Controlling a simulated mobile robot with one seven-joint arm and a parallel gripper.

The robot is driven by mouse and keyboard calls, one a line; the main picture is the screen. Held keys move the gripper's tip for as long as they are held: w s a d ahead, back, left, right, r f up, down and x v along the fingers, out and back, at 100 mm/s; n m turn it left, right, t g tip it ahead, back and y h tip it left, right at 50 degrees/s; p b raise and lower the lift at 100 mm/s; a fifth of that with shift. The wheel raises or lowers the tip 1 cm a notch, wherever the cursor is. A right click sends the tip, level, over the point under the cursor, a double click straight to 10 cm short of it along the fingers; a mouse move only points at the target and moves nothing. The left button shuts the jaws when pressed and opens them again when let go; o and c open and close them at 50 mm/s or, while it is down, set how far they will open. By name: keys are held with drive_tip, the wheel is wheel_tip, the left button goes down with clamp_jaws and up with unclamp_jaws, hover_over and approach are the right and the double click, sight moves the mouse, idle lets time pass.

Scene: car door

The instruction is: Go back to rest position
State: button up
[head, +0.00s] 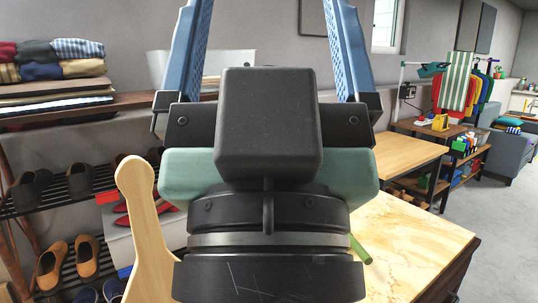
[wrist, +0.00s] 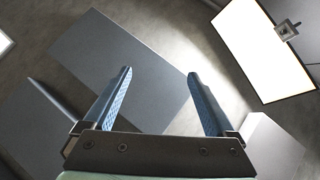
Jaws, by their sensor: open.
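My gripper (head: 268,20) fills the middle of the head view, raised close to the camera, with its two blue fingers pointing up and the tips cut off by the top edge. In the wrist view, my gripper (wrist: 158,75) shows both blue fingers spread wide apart with nothing between them. Behind them are grey ceiling-like surfaces and a bright light panel (wrist: 268,48). The gripper body hides much of the surface behind it.
A light-topped table (head: 420,240) lies behind my gripper, with a wooden paddle-shaped board (head: 143,225) at its left. A shoe rack (head: 75,190) and folded clothes (head: 50,65) stand left. A clothes rack (head: 465,85) stands far right. Open floor (head: 510,230) shows at right.

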wheel_tip(320, 180, up, 18)
drive_tip(key=p, duration=1.5)
drive_tip(key=shift+f, duration=0.15)
